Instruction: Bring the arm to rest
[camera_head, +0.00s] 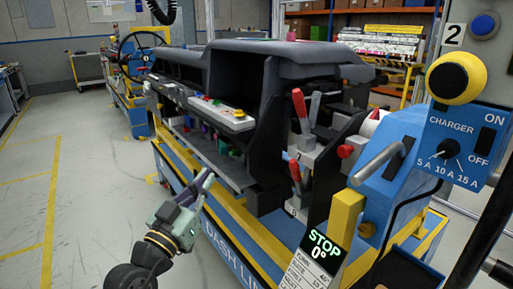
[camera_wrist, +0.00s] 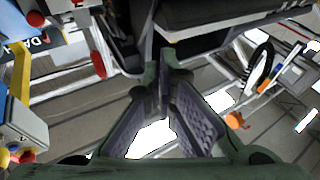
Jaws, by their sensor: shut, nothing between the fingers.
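My gripper (camera_head: 208,180) is in the lower middle of the head view, in front of the blue and yellow dash line stand (camera_head: 232,262). Its fingers point up and to the right, towards the dashboard module. In the wrist view the green fingers of my gripper (camera_wrist: 171,76) come together at their tips with nothing between them. The black dashboard module (camera_head: 290,53) stands on the stand beyond the gripper. I see no contact between the gripper and the module, though the gap is hard to judge.
Red-handled levers (camera_head: 299,103) sit on the module's near end. A blue charger box (camera_head: 462,140) with a dial and a yellow-black knob (camera_head: 456,77) stands close at right. A panel with coloured buttons (camera_head: 221,113) lies along the module. Open floor (camera_head: 95,180) is at left.

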